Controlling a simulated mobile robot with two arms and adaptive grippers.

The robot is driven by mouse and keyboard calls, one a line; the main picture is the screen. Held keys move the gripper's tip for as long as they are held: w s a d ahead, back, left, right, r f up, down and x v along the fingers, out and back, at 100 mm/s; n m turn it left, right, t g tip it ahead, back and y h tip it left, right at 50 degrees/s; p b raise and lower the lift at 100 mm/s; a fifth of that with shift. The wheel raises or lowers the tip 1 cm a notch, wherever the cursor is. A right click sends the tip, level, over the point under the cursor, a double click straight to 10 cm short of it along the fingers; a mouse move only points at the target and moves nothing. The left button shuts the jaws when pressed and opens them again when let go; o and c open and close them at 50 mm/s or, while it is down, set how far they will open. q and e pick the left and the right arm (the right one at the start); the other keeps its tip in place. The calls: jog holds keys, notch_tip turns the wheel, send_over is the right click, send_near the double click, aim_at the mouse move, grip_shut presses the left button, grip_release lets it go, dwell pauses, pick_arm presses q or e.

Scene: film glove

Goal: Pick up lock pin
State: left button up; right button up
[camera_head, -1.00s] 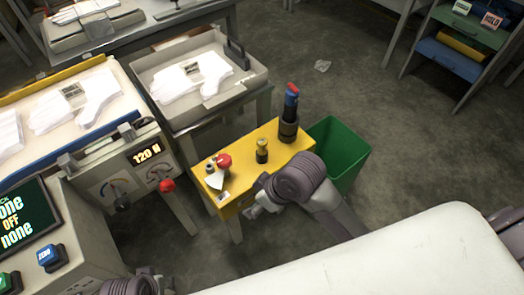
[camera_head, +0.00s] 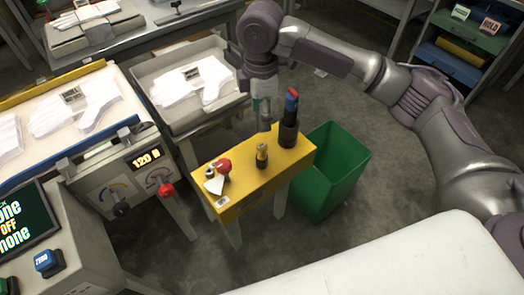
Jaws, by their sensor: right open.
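Several small items stand on the yellow stand (camera_head: 240,192). A red-knobbed piece (camera_head: 223,166) with a white tag is at its left end. A short yellow-and-black piece (camera_head: 262,155) stands upright in the middle. A blue tool with a red top (camera_head: 291,103) stands in a dark holder (camera_head: 288,134) at the right end. I cannot tell for sure which one is the lock pin. My right gripper (camera_head: 263,118) points down, open and empty, above the back edge of the stand, left of the blue tool and apart from the pieces. My left gripper is out of view.
A green bin (camera_head: 332,172) stands right of the stand. A grey tray (camera_head: 150,75) with white gloves is behind left. A machine panel with a red knob (camera_head: 166,190) is at the left. A white surface (camera_head: 400,265) fills the lower right.

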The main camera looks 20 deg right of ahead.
aim_at(262, 145)
notch_tip(262, 145, down, 8)
jog(key=shift+f+b, duration=0.1)
jog(key=shift+b, duration=0.7)
jog(key=shift+d+f+b, duration=0.15)
jog(key=shift+f+b, duration=0.55)
jog(key=shift+f, duration=2.05)
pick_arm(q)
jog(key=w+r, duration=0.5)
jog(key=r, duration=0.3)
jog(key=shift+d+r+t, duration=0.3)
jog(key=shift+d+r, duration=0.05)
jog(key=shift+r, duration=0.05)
pick_arm(e)
jog(key=c, duration=1)
jog(key=shift+r, duration=0.1)
jog(key=shift+c, duration=0.2)
